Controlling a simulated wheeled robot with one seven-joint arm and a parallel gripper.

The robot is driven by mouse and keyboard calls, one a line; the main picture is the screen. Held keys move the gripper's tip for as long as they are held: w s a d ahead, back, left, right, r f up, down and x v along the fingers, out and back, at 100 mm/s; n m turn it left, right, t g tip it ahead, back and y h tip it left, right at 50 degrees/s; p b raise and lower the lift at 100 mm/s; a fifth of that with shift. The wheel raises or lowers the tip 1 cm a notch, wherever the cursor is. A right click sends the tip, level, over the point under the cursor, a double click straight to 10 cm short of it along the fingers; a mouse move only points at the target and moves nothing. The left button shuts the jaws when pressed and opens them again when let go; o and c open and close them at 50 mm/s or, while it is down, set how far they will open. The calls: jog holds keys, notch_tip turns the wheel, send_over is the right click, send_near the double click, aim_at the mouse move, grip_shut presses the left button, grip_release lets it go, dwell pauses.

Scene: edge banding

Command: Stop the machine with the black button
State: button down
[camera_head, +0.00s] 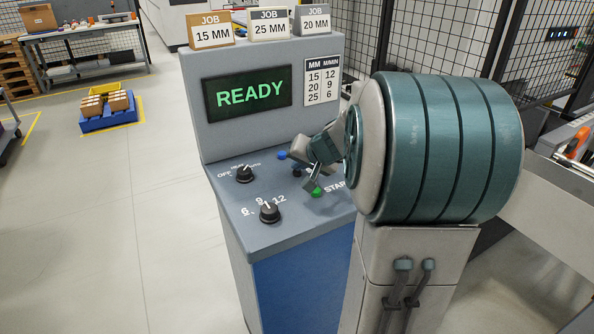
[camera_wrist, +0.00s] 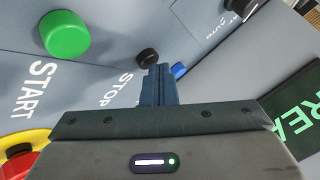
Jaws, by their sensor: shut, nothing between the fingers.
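The black stop button (camera_wrist: 147,56) shows in the wrist view beside the STOP label, right at the tips of my gripper. My gripper (camera_wrist: 158,70) is shut and empty, its fingertips overlapping the button's edge in the picture; I cannot tell whether they touch it. In the head view the black button (camera_head: 297,172) is small and partly hidden by my gripper (camera_head: 310,178), which hangs over the console (camera_head: 240,215). The screen (camera_head: 248,94) reads READY in green.
The green START button (camera_wrist: 65,34) is left of the fingers in the wrist view. A blue button (camera_wrist: 179,70) lies just right of them. A red button with a yellow ring (camera_wrist: 22,150) is at lower left. Two black knobs, the upper (camera_head: 244,174) and lower (camera_head: 269,211), stand on the console.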

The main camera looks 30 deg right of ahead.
aim_at(300, 176)
jog(key=shift+r+p, duration=0.5)
jog(key=shift+r, duration=0.4)
notch_tip(300, 176, up, 5)
jog(key=p, duration=0.3)
dwell(0.8)
